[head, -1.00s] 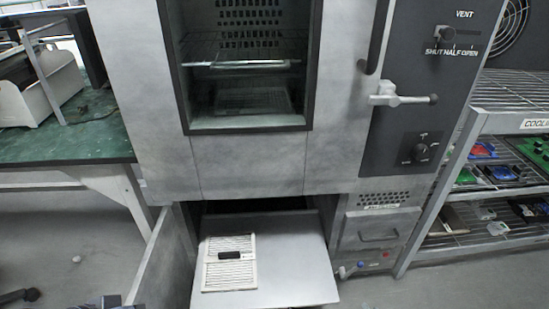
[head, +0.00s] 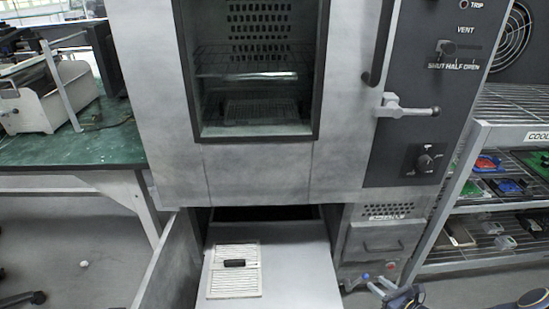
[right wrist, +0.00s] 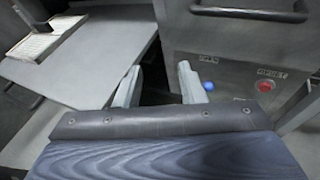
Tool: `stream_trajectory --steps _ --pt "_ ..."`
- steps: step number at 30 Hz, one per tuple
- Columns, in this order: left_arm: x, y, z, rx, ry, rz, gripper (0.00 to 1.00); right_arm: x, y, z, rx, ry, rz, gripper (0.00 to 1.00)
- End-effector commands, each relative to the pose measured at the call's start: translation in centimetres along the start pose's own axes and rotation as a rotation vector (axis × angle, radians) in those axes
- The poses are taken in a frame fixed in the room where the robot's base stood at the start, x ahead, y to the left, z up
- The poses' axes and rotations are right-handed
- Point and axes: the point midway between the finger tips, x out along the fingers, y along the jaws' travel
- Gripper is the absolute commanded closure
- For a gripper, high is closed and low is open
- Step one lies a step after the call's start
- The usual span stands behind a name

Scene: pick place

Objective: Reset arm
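My right gripper (head: 362,287) is low at the bottom of the head view, just right of the pulled-out shelf and in front of the lower control panel. In the right wrist view its two fingers (right wrist: 160,85) stand apart with nothing between them. My left gripper is not visible in the head view. The pulled-out shelf (head: 300,270) carries a white slatted plate (head: 235,282) with a small dark item (head: 235,263) on it. The plate also shows at the upper left of the right wrist view (right wrist: 55,38).
A grey oven cabinet (head: 255,170) stands behind the shelf, with an open lower door (head: 168,270) to its left. A blue knob (right wrist: 209,86) and red button (right wrist: 264,86) are near my right fingers. A wire rack (head: 500,205) stands right, a green-topped table (head: 70,148) left.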

Motion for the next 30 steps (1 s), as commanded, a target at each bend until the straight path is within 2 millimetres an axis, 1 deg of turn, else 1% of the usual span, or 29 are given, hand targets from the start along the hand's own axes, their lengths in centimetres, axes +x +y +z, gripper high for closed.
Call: stream_trajectory --steps 1,2,3,5,6,8,9,11,12,13,15,17,18,20,21,24,27,30 --pt "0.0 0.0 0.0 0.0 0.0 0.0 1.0 0.0 0.8 3.5 -0.107 -0.003 0.064 0.64" --pt "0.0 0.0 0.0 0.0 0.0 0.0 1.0 -0.1 1.5 5.4 -0.173 -0.002 0.106 0.64" --pt "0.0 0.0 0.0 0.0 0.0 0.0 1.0 -0.4 2.6 8.0 -0.267 0.0 0.164 0.64" --pt "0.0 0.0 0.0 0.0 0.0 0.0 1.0 -1.1 4.6 11.8 -0.415 0.004 0.253 0.64" --pt "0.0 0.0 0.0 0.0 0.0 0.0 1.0 -1.7 6.0 14.0 -0.513 0.007 0.31 0.64" --pt "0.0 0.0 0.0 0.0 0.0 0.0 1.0 -2.8 8.3 17.1 -0.658 0.014 0.392 0.64" --pt "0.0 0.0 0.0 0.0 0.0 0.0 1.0 -3.7 9.9 18.9 -0.755 0.019 0.444 0.64" --pt "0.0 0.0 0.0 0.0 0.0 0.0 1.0 -5.3 12.3 21.3 -0.898 0.027 0.517 0.64" --pt "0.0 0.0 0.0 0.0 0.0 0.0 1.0 -6.4 13.8 22.7 -0.994 0.034 0.562 0.64" --pt "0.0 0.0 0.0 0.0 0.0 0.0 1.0 -7.4 15.0 23.6 -1.065 0.039 0.594 0.64" --pt "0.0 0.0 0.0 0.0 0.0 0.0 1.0 -9.7 17.6 25.4 -1.231 0.052 0.664 0.64" --pt "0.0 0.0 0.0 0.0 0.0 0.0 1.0 -11.8 19.6 26.5 -1.372 0.066 0.715 0.64" --pt "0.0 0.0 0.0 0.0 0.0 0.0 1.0 -13.2 20.9 27.0 -1.465 0.076 0.747 0.64" --pt "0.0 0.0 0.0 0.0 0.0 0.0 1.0 -15.4 22.6 27.6 -1.603 0.092 0.786 0.64" --pt "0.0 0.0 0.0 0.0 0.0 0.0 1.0 -16.9 23.6 27.8 -1.692 0.105 0.809 0.64" --pt "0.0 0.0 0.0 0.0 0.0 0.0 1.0 -20.0 25.5 27.7 -1.891 0.136 0.849 0.64" --pt "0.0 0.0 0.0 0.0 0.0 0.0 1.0 -22.3 26.6 27.3 -2.043 0.164 0.866 0.64" --pt "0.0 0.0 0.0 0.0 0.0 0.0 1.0 -24.1 27.2 26.8 -2.166 0.19 0.874 0.64"
